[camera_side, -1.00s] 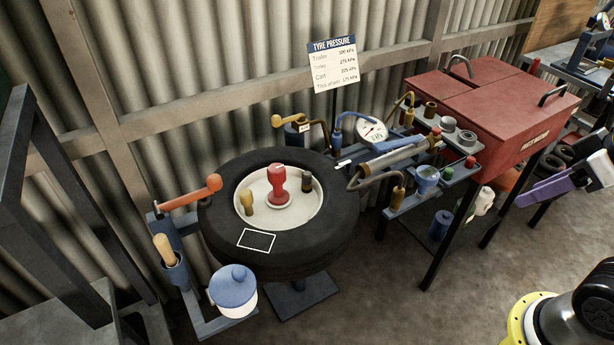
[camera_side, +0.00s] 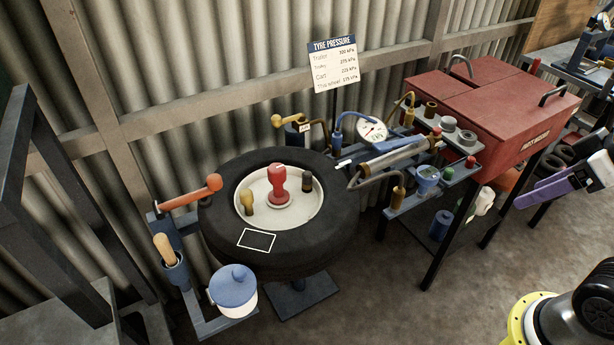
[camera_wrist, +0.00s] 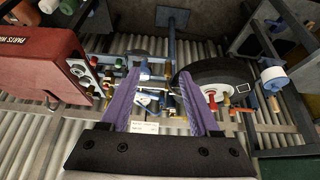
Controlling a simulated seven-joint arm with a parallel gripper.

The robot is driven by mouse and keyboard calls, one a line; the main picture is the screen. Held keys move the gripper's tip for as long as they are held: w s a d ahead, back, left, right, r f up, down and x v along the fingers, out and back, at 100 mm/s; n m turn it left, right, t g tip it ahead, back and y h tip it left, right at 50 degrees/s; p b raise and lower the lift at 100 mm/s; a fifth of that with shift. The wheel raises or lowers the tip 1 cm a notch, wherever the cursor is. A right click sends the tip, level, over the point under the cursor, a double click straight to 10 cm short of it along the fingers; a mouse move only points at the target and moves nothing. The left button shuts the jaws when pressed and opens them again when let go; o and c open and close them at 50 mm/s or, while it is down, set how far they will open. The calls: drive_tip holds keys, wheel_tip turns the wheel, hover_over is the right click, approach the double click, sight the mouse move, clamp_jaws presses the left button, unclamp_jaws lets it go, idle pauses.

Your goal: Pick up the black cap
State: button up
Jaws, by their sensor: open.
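A small dark cylinder (camera_side: 307,181), which looks like the black cap, stands upright on the pale hub of the tyre (camera_side: 330,235), right of a red knob (camera_side: 279,182). I cannot pick it out surely in the wrist view. My gripper (camera_side: 540,192) is at the right edge of the side view, beyond the red cabinet and far from the tyre. In the wrist view my gripper (camera_wrist: 160,80) has two purple fingers apart with nothing held between them. The tyre (camera_wrist: 205,72) lies to their right there.
A brass-coloured piece (camera_side: 247,202) stands left on the hub. A blue-lidded pot (camera_side: 233,290) and an orange-handled lever (camera_side: 190,193) are by the tyre's left side. Tool trays with a gauge (camera_side: 372,130) and the red cabinet (camera_side: 490,110) stand between gripper and tyre.

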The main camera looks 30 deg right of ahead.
drive_tip(key=w+a+r+n, duration=0.1)
drive_tip(key=w+r+n, duration=0.75)
drive_tip(key=r, duration=0.35)
drive_tip(key=w+a+r+n+g, duration=0.1)
drive_tip(key=w+a+r+n, duration=0.1)
drive_tip(key=w+r+n, duration=0.3)
drive_tip(key=n+g, duration=0.5)
drive_tip(key=n, duration=0.2)
hover_over(307, 173)
wheel_tip(307, 173, down, 20)
drive_tip(key=shift+m, duration=0.25)
drive_tip(key=f, duration=0.7)
drive_tip(key=shift+s+a+f, duration=0.1)
drive_tip(key=shift+a+f, duration=0.1)
drive_tip(key=shift+a, duration=0.05)
drive_tip(key=shift+d+f, duration=0.2)
drive_tip(key=shift+f, duration=2.7)
